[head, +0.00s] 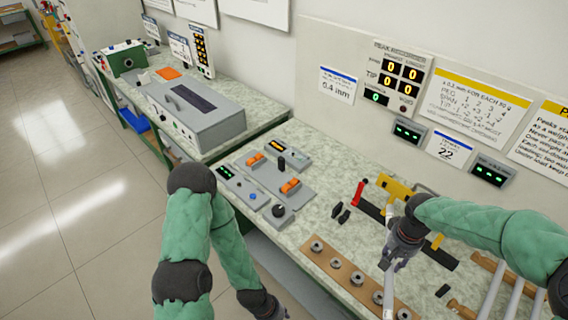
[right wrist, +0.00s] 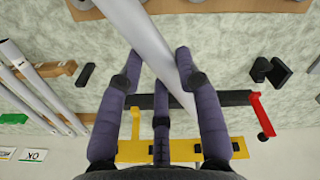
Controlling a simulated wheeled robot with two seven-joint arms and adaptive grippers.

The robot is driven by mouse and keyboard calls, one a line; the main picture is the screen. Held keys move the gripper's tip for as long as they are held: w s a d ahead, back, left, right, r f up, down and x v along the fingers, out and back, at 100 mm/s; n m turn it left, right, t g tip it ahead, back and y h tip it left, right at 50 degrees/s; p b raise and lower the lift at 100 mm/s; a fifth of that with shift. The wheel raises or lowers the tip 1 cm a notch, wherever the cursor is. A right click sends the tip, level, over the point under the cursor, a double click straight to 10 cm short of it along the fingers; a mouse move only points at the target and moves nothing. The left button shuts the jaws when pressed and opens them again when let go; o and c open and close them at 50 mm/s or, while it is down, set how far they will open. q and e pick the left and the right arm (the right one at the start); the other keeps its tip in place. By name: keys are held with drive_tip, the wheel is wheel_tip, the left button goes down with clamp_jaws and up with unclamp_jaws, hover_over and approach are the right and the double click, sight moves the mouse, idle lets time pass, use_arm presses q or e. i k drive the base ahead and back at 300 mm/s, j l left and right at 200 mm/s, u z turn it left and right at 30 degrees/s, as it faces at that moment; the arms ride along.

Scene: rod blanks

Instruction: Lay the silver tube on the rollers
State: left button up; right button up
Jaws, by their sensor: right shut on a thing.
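The silver tube (head: 389,285) is in my right gripper (head: 402,250), above the right part of the bench. In the right wrist view the tube (right wrist: 143,30) runs slantwise between the fingers of the right gripper (right wrist: 157,62), which is shut on it. Two pairs of orange rollers (head: 255,160) (head: 290,187) sit on a grey base (head: 270,175) left of the right gripper, with nothing lying on them. My left gripper (head: 275,312) is low at the bottom edge, away from the rollers; its fingers are too unclear to judge.
A wooden strip (head: 336,263) with several grey rings lies along the bench's front edge. A yellow and black fixture with a red lever (head: 359,193) stands behind the right gripper. More tubes (head: 491,288) lie on wooden supports at right. A grey machine (head: 200,112) stands farther left.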

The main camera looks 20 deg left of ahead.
sight(272, 170)
drive_tip(key=i+j+z, duration=0.1)
drive_tip(key=j, duration=0.5)
drive_tip(key=i+j+z, duration=0.1)
drive_tip(key=j, duration=0.45)
drive_tip(key=i+j, duration=0.15)
drive_tip(key=j, duration=0.45)
drive_tip(key=i+j+z, duration=0.15)
drive_tip(key=j, duration=0.45)
drive_tip(key=i+j, duration=0.1)
drive_tip(key=j, duration=0.3)
drive_tip(key=i+j+z, duration=0.1)
drive_tip(key=j, duration=0.35)
drive_tip(key=i+j, duration=0.1)
drive_tip(key=j, duration=0.3)
drive_tip(key=i+j+z, duration=0.1)
drive_tip(key=j, duration=0.3)
